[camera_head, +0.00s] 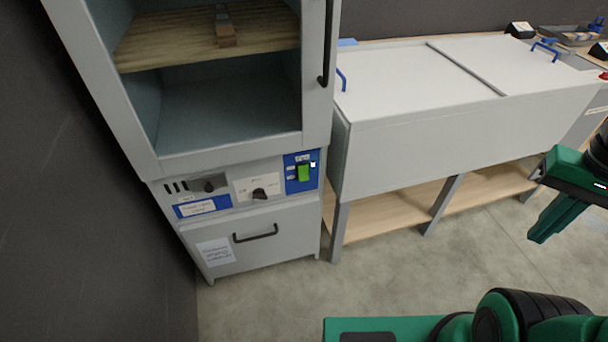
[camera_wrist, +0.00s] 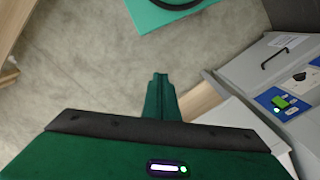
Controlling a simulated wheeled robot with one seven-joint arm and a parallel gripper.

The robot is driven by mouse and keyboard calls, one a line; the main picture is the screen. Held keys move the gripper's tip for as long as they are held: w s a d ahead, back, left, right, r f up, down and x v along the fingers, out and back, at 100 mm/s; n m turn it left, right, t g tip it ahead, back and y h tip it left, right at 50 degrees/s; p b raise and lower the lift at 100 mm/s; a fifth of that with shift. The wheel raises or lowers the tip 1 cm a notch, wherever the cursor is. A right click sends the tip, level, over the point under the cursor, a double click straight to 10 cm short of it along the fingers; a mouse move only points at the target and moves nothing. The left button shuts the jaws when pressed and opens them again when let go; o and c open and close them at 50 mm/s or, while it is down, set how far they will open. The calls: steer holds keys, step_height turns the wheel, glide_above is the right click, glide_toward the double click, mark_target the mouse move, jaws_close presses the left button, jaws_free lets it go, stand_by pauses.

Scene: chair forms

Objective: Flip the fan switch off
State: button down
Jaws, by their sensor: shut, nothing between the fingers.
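The fan switch (camera_head: 304,173) is a green rocker on a blue plate, low on the front of a grey cabinet. A small lit light shows beside it. The switch (camera_wrist: 281,102) also shows at the right edge of the wrist view. I cannot tell its on or off position for sure. My gripper (camera_head: 541,236) is at the right of the head view, well apart from the switch, with its green fingers pointing down and left. In the wrist view the fingers (camera_wrist: 160,80) are together and empty.
A black knob (camera_head: 260,194) and a smaller dial (camera_head: 209,186) sit left of the switch. Below is a drawer with a black handle (camera_head: 256,235). A long white chest (camera_head: 450,105) on a wooden-shelved stand is right of the cabinet. The floor (camera_head: 400,270) in front is clear.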

steer(key=w+a+f+n+t, duration=0.1)
steer(key=w+a+f+n, duration=0.15)
steer(key=w+n, duration=0.3)
steer(key=w+a+f+n+t, duration=0.1)
steer(key=w+a+f+n, duration=0.1)
steer(key=w+a+n, duration=0.35)
steer(key=w+a+f+n+t, duration=0.1)
steer(key=w+a+f+n, duration=0.15)
steer(key=w, duration=0.55)
steer(key=w+a+f+n+y, duration=0.1)
steer(key=w+a+f+n, duration=0.2)
steer(key=a, duration=0.4)
steer(key=w+a+f+n+y, duration=0.2)
steer(key=w+a+f+n, duration=0.2)
steer(key=a+n, duration=0.2)
steer(key=w+a+f+n+t+y, duration=0.1)
steer(key=w+a+f+n+y, duration=0.1)
steer(key=a, duration=0.8)
steer(key=shift+w+a+f+n, duration=0.2)
steer(key=shift+w+f+n, duration=0.7)
steer(key=shift+w+n, duration=0.3)
steer(key=shift+f, duration=0.1)
